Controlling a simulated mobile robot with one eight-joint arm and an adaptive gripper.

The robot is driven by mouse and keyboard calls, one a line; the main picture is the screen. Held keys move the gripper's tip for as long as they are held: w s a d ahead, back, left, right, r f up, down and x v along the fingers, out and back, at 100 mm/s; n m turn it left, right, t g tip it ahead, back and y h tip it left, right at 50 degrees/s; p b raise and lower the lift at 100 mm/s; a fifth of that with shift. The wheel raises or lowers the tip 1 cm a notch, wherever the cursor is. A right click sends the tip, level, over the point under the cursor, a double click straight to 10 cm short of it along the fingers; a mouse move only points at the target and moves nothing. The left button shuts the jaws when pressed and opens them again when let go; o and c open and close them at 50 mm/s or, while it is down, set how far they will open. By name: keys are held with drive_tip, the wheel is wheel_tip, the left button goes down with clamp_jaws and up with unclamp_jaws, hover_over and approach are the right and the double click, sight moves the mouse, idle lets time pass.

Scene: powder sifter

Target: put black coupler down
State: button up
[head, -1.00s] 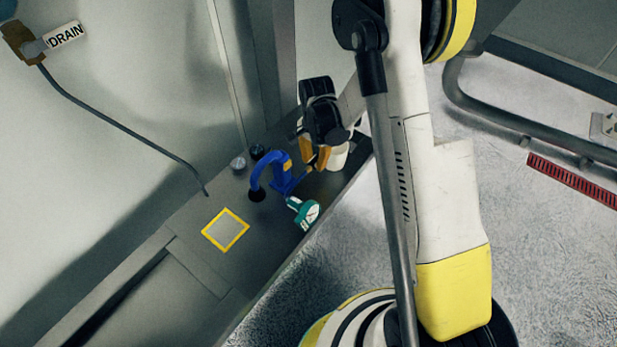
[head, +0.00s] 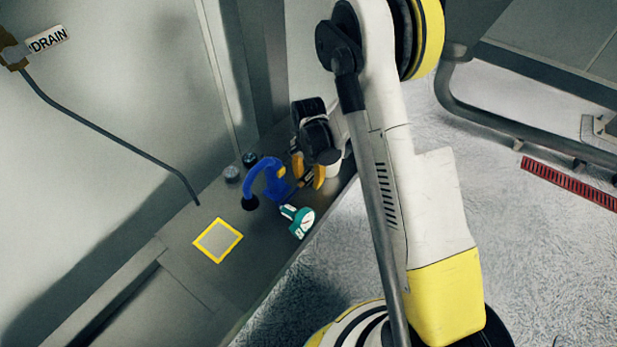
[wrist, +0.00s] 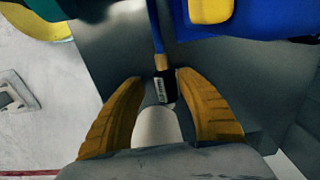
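The black coupler (wrist: 164,88) carries a white label and joins a brass fitting on a thin blue line in the wrist view. It lies between the tips of my gripper (wrist: 160,82), whose two orange-yellow fingers stand apart. The right fingertip appears to touch the coupler's edge; contact on the left is unclear. In the head view my gripper (head: 308,176) points down over the far end of the grey bench, just right of the blue device (head: 268,178). The coupler is too small and hidden to make out there.
A white cylinder (head: 332,159) stands beside my gripper at the bench edge. Two knobs, one grey (head: 231,173) and one black (head: 249,158), stand behind the blue device. A yellow-framed plate (head: 218,240) lies nearer, with bare bench around it.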

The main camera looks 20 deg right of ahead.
wheel_tip(320, 180, up, 12)
drive_tip(key=p, duration=0.5)
wheel_tip(320, 180, up, 17)
drive_tip(key=n+t, duration=0.3)
drive_tip(key=n, duration=0.2)
hover_over(309, 178)
drive_tip(key=s, duration=0.7)
drive_tip(key=s+r+n+t, duration=0.2)
drive_tip(key=s+n, duration=0.1)
drive_tip(key=s, duration=0.3)
drive_tip(key=s+r+n+t, duration=0.2)
drive_tip(key=s+r, duration=0.1)
drive_tip(key=s, duration=0.4)
drive_tip(key=shift+a+r+n, duration=0.3)
drive_tip(key=shift+a+n, duration=0.1)
